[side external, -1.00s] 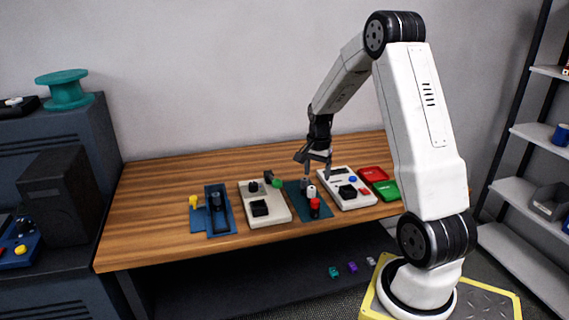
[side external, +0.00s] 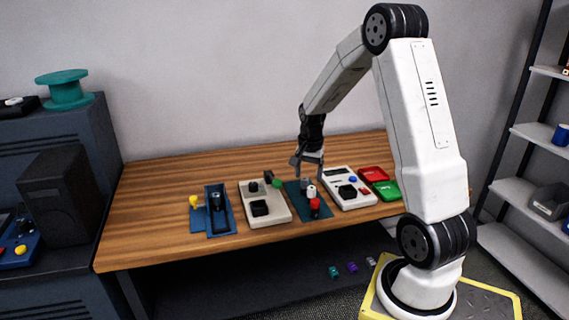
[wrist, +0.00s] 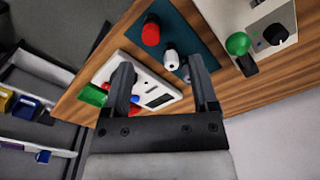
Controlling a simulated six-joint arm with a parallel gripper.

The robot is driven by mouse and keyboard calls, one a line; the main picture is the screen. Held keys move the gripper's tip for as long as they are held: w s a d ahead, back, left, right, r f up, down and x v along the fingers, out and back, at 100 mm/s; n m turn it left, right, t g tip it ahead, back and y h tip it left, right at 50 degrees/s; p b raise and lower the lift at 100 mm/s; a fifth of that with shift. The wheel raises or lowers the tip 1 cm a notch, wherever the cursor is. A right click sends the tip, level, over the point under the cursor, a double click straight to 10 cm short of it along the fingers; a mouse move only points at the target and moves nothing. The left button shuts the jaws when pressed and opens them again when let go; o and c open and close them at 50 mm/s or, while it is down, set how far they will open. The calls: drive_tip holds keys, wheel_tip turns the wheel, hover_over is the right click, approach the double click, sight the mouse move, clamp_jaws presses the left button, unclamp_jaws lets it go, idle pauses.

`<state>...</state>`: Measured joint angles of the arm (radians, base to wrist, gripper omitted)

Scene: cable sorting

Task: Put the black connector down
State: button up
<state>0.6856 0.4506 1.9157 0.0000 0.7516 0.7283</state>
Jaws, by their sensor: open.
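My gripper (side external: 307,165) is open and empty, above the back of the teal mat (side external: 322,211). In the wrist view its two fingers (wrist: 160,70) are spread apart with nothing between them. A red connector (side external: 315,204), a white one (side external: 311,191) and a grey one (side external: 304,184) stand on the mat. The wrist view shows the red (wrist: 150,33) and white (wrist: 170,60) ones; a finger partly hides the grey one. Dark parts show in the blue tray (side external: 229,222) and on the cream device (side external: 280,213). I cannot tell which is the black connector.
A green knob (side external: 277,183) stands on the cream device's back edge. A white device (side external: 356,201) lies right of the mat, then red (side external: 372,173) and green (side external: 385,190) trays. The wooden table (side external: 150,210) is clear at far left.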

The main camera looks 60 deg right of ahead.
drive_tip(key=s+a+n+t, duration=0.1)
drive_tip(key=s+a+n, duration=0.1)
drive_tip(key=a+n, duration=0.6)
drive_tip(key=s+a+n+t, duration=0.1)
drive_tip(key=s+a+n, duration=0.2)
drive_tip(key=a+n, duration=0.5)
drive_tip(key=shift+a, duration=5.55)
drive_tip(key=shift+r, duration=0.1)
